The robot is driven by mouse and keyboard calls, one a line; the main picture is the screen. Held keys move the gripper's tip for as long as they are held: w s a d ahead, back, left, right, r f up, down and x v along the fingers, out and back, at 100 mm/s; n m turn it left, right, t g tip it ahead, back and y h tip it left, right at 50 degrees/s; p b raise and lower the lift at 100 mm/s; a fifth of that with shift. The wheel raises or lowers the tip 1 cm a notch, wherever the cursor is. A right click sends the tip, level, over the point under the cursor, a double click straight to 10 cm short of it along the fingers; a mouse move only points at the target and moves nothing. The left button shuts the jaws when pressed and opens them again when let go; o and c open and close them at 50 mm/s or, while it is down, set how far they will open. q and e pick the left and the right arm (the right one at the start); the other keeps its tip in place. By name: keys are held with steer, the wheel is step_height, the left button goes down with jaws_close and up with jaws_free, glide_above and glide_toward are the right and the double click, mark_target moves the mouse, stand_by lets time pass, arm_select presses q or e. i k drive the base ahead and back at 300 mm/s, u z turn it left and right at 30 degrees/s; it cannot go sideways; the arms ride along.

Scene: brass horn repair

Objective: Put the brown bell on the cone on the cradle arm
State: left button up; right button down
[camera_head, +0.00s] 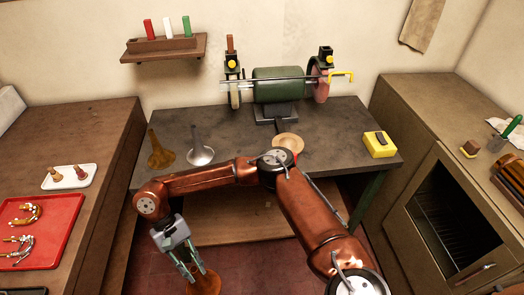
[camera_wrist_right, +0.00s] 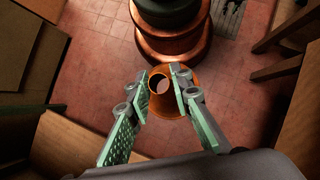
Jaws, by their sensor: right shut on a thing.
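My right gripper (camera_head: 190,272) is shut on the brown bell (camera_head: 206,284), low at the bottom of the head view, in front of the workbench and above the floor. In the right wrist view, the gripper's pads (camera_wrist_right: 168,80) sit either side of the bell's narrow end. The brown bell (camera_wrist_right: 165,108) shows its round opening towards the camera, and its wider part spreads away below. I cannot clearly make out the cradle arm or its cone. A yellow-brown bell (camera_head: 158,154) and a silver bell (camera_head: 200,152) stand on the workbench. My left gripper is not in view.
The grey workbench (camera_head: 345,135) carries a green grinding machine (camera_head: 278,86), a round tan piece (camera_head: 288,141) partly behind my arm, and a yellow box (camera_head: 379,146). A red tray (camera_head: 55,212) and white tray (camera_head: 86,178) lie on the left counter. A cabinet stands right.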

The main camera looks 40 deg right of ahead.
mark_target(288, 143)
steer(key=z, duration=0.2)
steer(key=i, duration=1.05)
steer(key=z, duration=1.25)
